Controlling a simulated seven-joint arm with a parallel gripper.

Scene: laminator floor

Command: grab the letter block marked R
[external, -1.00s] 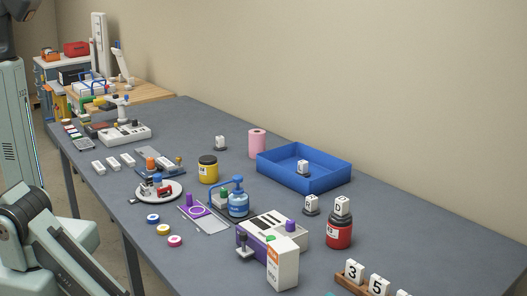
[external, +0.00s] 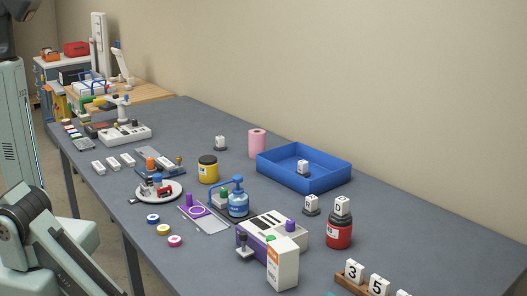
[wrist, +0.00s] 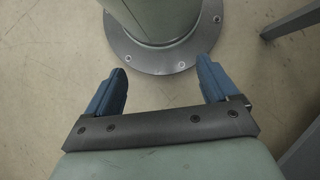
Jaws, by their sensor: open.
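A white letter block that appears to be marked R (external: 311,202) stands on a small dark base on the grey table, between the blue tray and the red jar. A block marked D (external: 342,205) sits on top of the red jar (external: 339,235), just right of it. My gripper (wrist: 161,65) shows only in the wrist view. Its two blue fingers are apart with nothing between them, over the floor and a round grey bolted base plate. No letter block shows in the wrist view, so the gripper is away from the R block.
A blue tray (external: 275,172) holds another white block (external: 303,167). One more white block (external: 220,142) stands left of the pink roll (external: 257,143). A purple-and-white machine (external: 268,232), white box (external: 283,264) and number-block rack (external: 345,283) crowd the near side. The table's right far part is clear.

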